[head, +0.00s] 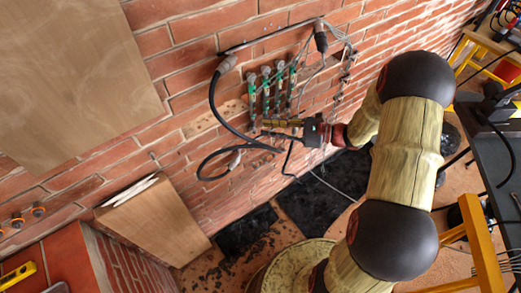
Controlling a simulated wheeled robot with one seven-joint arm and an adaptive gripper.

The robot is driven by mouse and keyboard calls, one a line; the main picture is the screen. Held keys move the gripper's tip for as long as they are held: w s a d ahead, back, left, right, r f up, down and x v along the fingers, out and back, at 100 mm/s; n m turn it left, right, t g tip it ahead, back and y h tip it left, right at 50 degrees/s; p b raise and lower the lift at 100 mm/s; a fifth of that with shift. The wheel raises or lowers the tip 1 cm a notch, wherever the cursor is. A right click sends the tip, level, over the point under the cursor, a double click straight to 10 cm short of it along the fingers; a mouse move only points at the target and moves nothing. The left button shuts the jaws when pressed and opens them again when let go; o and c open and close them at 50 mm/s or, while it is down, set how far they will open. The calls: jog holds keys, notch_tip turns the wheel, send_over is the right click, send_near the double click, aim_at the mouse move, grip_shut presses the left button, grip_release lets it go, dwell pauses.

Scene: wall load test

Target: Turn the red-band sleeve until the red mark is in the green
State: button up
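Several slim upright sleeves with green parts (265,85) hang side by side on the brick wall, with cables at their tops. They are small in the head view, and I cannot make out which one has the red band or where a red mark stands. My gripper (270,124) reaches in from the right and points left, close below the lower ends of the sleeves. Its fingers are too small and dark to show whether they are apart, or whether they touch a sleeve.
A thick black cable (213,100) loops left of the sleeves and below my gripper. A wooden panel (70,70) covers the upper left wall. A wooden board (155,220) leans below it. Dark mats (325,195) lie on the floor. A yellow-legged bench (490,250) stands right.

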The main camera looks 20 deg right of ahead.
jog(key=s+a+r+n+g+h+p, duration=0.1)
jog(key=s+a+r+n+g+h, duration=0.2)
jog(key=s+r+n, duration=0.3)
jog(key=s+a+r+n+g+h+p, duration=0.2)
jog(key=s+a+r+n+g+h, duration=0.2)
jog(key=s+n, duration=0.4)
notch_tip(320, 180, up, 2)
jog(key=shift+s+a+r+g, duration=0.2)
jog(key=shift+s+a+g, duration=0.3)
jog(key=shift+s+a, duration=0.6)
jog(key=shift+o, duration=0.4)
jog(key=shift+d, duration=0.15)
